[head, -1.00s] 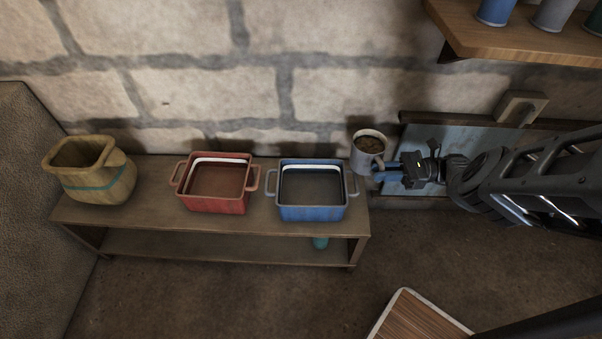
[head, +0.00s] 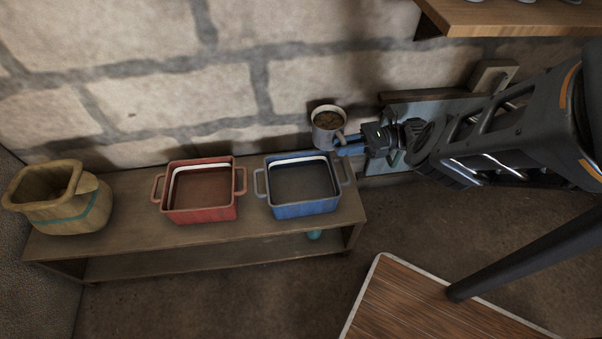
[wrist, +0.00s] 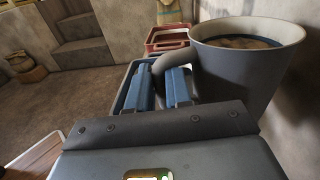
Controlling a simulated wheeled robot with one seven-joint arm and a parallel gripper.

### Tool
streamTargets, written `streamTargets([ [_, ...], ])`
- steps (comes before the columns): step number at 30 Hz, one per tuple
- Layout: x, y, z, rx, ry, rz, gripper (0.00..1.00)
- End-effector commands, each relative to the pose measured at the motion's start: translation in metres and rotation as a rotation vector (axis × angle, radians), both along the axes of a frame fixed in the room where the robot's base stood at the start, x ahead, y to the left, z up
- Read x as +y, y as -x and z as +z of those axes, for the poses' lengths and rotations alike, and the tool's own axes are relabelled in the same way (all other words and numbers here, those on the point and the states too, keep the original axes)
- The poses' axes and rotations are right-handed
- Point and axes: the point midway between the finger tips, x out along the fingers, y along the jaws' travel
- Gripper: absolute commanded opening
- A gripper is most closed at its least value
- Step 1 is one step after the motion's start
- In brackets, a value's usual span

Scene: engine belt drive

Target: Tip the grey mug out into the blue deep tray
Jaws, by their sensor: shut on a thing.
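The grey mug (head: 327,130) is upright and holds brown contents. It is above and just behind the right back corner of the blue deep tray (head: 303,208) in the head view. My gripper (head: 345,150) comes from the right and is shut on the mug's handle. In the wrist view the mug (wrist: 240,65) fills the right side, and the blue fingers of my gripper (wrist: 176,88) are at its handle. The blue tray stands on the wooden bench with an empty-looking dark inside. In the wrist view it is mostly hidden behind the fingers.
A red tray (head: 200,210) stands left of the blue one, and a yellow-brown pot (head: 60,200) stands at the bench's (head: 135,240) left end. A stone wall (head: 150,85) is close behind. A wooden shelf (head: 500,18) is at the upper right.

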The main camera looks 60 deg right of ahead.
Motion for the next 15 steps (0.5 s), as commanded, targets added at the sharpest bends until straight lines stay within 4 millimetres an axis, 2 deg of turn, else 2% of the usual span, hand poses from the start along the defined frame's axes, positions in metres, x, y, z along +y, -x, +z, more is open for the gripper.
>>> streamTargets([
  [8, 0.010, 0.001, 0.004, 0.011, 0.131, -0.006, 0.00],
  [15, 0.017, 0.002, -0.002, 0.015, 0.251, -0.042, 0.00],
])
